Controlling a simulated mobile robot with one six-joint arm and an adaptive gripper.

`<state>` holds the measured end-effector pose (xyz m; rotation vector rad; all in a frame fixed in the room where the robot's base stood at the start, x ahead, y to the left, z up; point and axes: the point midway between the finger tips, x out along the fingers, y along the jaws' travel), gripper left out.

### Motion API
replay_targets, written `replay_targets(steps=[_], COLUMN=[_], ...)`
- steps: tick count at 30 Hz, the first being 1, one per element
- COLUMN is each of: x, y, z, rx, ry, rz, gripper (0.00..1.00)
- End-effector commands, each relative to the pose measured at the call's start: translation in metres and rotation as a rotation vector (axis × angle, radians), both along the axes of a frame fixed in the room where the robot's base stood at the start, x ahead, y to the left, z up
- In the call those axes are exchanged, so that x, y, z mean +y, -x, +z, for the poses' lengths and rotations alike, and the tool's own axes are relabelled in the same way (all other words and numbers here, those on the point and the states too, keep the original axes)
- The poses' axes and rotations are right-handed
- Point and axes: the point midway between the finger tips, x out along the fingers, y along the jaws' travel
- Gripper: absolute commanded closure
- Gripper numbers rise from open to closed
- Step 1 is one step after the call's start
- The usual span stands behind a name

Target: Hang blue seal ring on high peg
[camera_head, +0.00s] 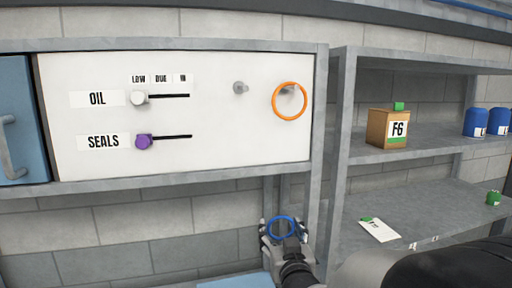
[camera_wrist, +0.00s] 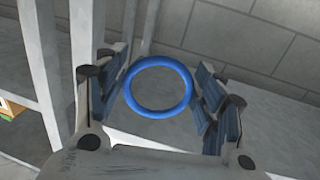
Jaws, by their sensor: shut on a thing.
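The blue seal ring (camera_head: 281,218) is between the fingers of my gripper (camera_head: 284,236), below the white panel in the head view. In the wrist view the blue ring (camera_wrist: 160,111) shows whole and round, between the two dark finger pads of my gripper (camera_wrist: 160,86). A bare grey peg (camera_head: 239,87) sticks out of the panel's upper right. A second peg (camera_head: 288,89) to its right carries an orange ring (camera_head: 276,112). The two pegs look close to the same height. My gripper and the blue ring are well below both and apart from them.
The white panel (camera_head: 210,150) has an OIL slider with a white knob (camera_head: 138,97) and a SEALS slider with a purple knob (camera_head: 143,141). Grey shelves (camera_head: 430,166) at right hold an F6 box (camera_head: 388,128), blue containers (camera_head: 475,122) and a white card (camera_head: 379,230).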

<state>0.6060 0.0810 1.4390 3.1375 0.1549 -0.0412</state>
Motion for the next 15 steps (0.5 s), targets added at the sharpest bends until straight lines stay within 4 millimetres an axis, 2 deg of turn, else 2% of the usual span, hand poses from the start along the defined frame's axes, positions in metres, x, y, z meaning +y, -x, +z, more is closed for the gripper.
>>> replay_targets(steps=[1,3,9,12,15], x=[0.007,0.016,0.038,0.047,0.054], y=[0.003,0.008,0.035,0.054,0.073], z=[0.045,0.086,0.200,0.251,0.290], rx=[-0.014,-0.016,-0.022,-0.023,-0.022], ry=[-0.003,-0.002,-0.004,-0.003,-0.004], rz=[0.012,0.028,0.081,0.111,0.138], gripper=[0.52,0.52,0.52,0.52,0.52])
